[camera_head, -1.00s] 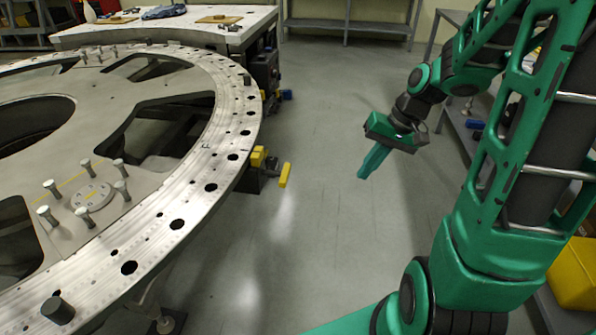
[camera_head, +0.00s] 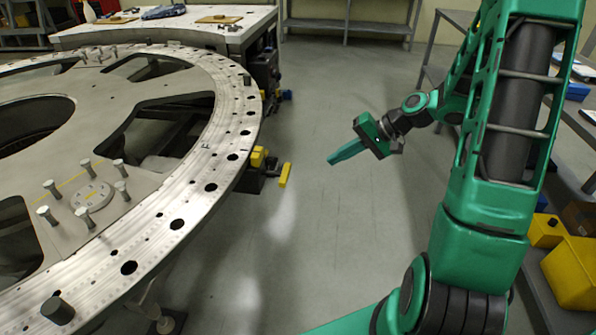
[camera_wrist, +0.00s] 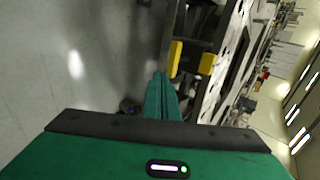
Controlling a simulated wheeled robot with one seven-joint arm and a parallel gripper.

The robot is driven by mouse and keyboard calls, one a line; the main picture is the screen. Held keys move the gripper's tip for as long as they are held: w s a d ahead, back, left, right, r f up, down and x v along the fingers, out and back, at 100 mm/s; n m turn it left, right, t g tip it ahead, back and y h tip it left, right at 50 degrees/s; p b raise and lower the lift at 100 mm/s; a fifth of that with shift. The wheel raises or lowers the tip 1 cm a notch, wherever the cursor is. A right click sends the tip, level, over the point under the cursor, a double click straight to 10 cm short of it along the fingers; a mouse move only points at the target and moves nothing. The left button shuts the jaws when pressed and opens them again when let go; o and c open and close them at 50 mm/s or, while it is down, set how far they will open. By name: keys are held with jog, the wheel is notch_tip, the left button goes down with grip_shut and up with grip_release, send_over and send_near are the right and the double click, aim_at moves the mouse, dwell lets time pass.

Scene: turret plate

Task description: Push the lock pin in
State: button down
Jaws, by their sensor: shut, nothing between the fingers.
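A yellow bar-shaped handle (camera_head: 285,175) sticks out from a dark bracket with a yellow block (camera_head: 258,157) at the right edge of the turret plate (camera_head: 211,164). It looks like the lock pin's handle; the pin itself is not clearly visible. My gripper (camera_head: 331,160) is shut and empty, held over the floor to the right of the handle, its green fingers pointing left. A clear gap separates them. In the wrist view, the gripper fingers (camera_wrist: 158,78) end just short of the yellow handle (camera_wrist: 175,58) in the picture, with the yellow block (camera_wrist: 207,64) beyond.
Several metal studs surround a round disc (camera_head: 92,195) on the plate. A white-topped bench (camera_head: 165,32) stands behind the plate. Yellow bins (camera_head: 573,272) and a shelf are at the right. The floor (camera_head: 345,235) between plate and arm is clear.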

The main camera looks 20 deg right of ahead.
jog(key=shift+f, duration=0.1)
send_near(288, 176)
jog(key=shift+d+x, duration=0.15)
jog(key=shift+x, duration=1.35)
jog(key=shift+d+x, duration=0.15)
jog(key=shift+x, duration=1.4)
jog(key=shift+w+f, duration=0.15)
jog(key=shift+w, duration=0.1)
